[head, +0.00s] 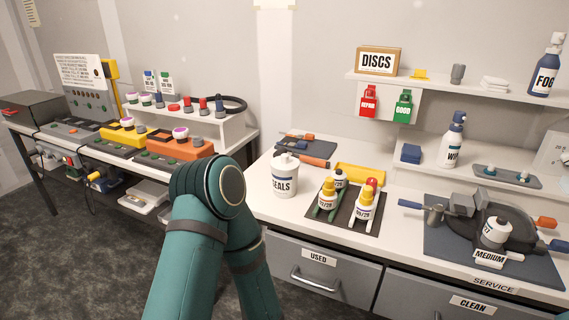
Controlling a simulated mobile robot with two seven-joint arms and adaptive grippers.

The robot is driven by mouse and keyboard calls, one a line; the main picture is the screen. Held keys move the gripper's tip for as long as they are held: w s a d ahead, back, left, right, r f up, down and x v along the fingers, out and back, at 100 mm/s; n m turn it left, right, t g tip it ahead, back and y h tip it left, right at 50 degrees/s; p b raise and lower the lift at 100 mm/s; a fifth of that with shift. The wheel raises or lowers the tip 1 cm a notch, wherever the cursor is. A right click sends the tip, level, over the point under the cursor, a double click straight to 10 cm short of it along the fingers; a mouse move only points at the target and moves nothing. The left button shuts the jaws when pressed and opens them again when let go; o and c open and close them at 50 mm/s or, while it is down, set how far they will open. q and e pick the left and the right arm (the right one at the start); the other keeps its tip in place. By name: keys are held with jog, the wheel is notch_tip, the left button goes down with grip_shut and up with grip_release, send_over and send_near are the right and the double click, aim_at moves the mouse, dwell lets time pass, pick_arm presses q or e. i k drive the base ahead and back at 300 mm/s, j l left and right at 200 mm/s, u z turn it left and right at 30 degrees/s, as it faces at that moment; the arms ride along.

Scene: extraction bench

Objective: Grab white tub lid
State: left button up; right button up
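A white tub (284,182) labelled SEALS stands upright on the bench, left of the picture's middle. Its white lid (286,160) is on top, with a small raised part in the middle. A teal arm of mine rises from the bottom edge, bends at a round joint left of the tub and runs back down out of the picture. The joint appears apart from the tub. Neither gripper shows, so I cannot see their fingers.
A dark mat (348,222) with several small bottles lies right of the tub. Behind the tub is a dark grey tray (298,145) with tools. A round clamp device (480,216) occupies the right. Drawers (320,272) front the bench. A shelf (440,84) hangs above.

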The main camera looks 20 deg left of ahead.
aim_at(284, 162)
jog(key=j+z, duration=0.1)
jog(key=z, duration=0.5)
jog(key=j+z, duration=0.4)
jog(key=k+j+z, duration=0.1)
jog(key=j+z, duration=0.25)
jog(key=k+j+z, duration=0.1)
jog(key=j, duration=0.25)
jog(key=k+j+z, duration=0.1)
jog(key=j, duration=0.25)
jog(key=k+j+z, duration=0.1)
jog(key=j, duration=0.25)
